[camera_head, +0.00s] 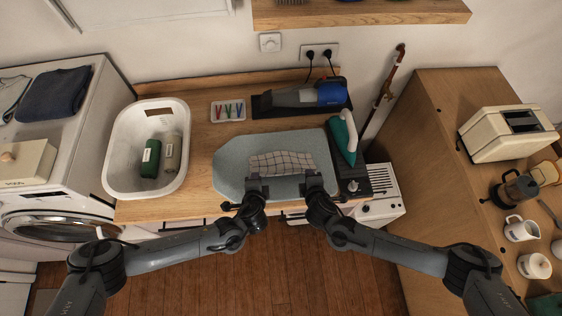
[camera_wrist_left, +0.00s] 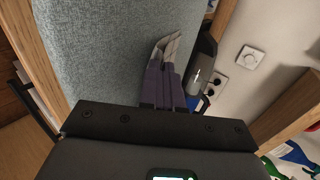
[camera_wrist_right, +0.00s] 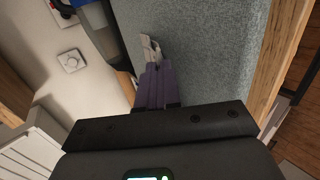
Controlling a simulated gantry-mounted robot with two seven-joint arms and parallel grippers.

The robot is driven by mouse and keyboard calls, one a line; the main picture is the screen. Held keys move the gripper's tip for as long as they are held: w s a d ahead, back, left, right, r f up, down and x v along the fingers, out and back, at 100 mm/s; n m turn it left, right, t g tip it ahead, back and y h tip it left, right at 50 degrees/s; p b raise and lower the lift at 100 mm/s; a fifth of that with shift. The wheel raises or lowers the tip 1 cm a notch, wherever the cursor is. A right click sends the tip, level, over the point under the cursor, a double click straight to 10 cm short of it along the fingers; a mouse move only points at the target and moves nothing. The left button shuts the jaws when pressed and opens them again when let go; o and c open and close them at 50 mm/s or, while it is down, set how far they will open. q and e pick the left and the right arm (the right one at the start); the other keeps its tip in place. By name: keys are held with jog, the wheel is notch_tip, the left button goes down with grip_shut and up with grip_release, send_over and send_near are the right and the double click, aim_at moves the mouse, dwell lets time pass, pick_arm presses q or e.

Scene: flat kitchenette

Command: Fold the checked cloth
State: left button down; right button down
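The checked cloth (camera_head: 282,161), pale with thin dark lines, spans between my two grippers above the blue-grey ironing mat (camera_head: 233,177). My left gripper (camera_head: 256,178) is at its near left corner. My right gripper (camera_head: 312,177) is at its near right corner. In the left wrist view the fingers (camera_wrist_left: 168,50) are close together with a pale bit of cloth at their tips. In the right wrist view the fingers (camera_wrist_right: 149,52) look the same. Most of the cloth is out of both wrist views, and its contact with the mat is hard to tell.
A white basket (camera_head: 113,170) with two rolled cloths stands at left. A teal iron (camera_head: 343,137) stands at the mat's right end. A blue handheld vacuum (camera_head: 329,92) and a tray of clips (camera_head: 228,110) lie behind. The mat is bare left of the cloth.

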pick_arm(q)
jog(key=c, duration=1)
grip_release()
pick_arm(e)
jog(key=c, duration=1)
grip_release()
pick_arm(q)
jog(key=shift+r, duration=0.1)
jog(key=shift+s+r, duration=0.1)
jog(key=shift+r, duration=0.2)
pick_arm(e)
jog(key=shift+s+r, duration=0.1)
jog(key=shift+r, duration=0.25)
pick_arm(q)
jog(key=s+r, duration=0.5)
jog(key=r, duration=0.3)
jog(key=shift+s+r, duration=0.15)
jog(key=shift+s, duration=0.25)
pick_arm(e)
jog(key=s+r, duration=0.5)
jog(key=r, duration=0.3)
jog(key=shift+s+r, duration=0.15)
jog(key=shift+s, duration=0.25)
